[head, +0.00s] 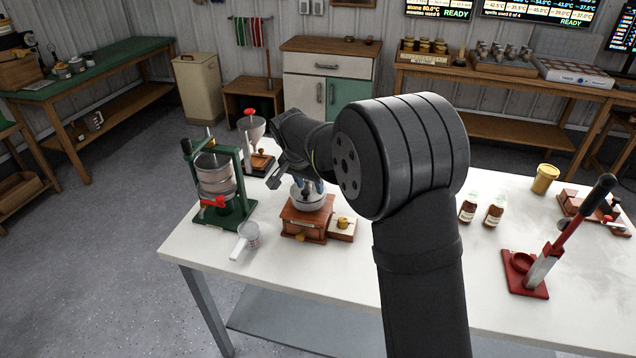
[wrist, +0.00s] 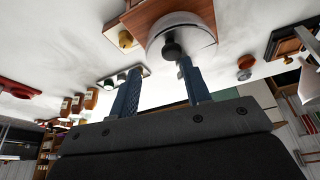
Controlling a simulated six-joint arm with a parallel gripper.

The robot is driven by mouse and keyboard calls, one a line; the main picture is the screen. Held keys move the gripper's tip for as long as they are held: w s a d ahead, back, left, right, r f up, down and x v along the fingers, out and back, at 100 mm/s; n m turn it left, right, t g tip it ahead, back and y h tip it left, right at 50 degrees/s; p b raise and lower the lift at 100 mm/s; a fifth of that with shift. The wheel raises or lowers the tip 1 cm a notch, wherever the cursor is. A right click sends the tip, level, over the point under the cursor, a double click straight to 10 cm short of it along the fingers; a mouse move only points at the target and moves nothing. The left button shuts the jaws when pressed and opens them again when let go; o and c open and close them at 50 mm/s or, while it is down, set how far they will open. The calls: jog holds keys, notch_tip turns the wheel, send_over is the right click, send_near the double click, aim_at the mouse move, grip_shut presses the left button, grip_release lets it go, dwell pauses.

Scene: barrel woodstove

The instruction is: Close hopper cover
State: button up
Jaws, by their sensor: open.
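A wooden mill (head: 303,222) with a drawer stands on the white table. Its pale metal hopper (head: 309,203) sits on top, partly hidden by my gripper in the head view. In the wrist view the wooden body (wrist: 158,12) is at the top edge, beside the rounded metal hopper part (wrist: 192,38). A dark round knob (wrist: 172,49) stands out from that part. My gripper (wrist: 162,66) is open, its two blue-grey fingers near the knob, one to each side in the picture. I cannot tell whether they touch it, or how far the cover is open.
A green-framed press (head: 222,185) and a clear scoop (head: 246,240) are left of the mill. A funnel stand (head: 252,135) is behind it. Brown bottles (head: 493,214), a yellow tub (head: 544,178) and a red lever press (head: 540,262) are to the right.

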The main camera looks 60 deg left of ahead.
jog(key=d+r+n+g+y, duration=0.2)
jog(key=d+r+n+g, duration=0.3)
jog(key=r+n, duration=0.8)
jog(key=shift+m+t, duration=0.6)
jog(key=shift+t, duration=0.1)
jog(key=x, duration=1.6)
jog(key=shift+a, duration=0.25)
jog(key=shift+c, duration=0.4)
grip_shut()
jog(key=shift+s, duration=0.1)
jog(key=shift+o, duration=0.4)
grip_release()
jog(key=shift+r, duration=0.1)
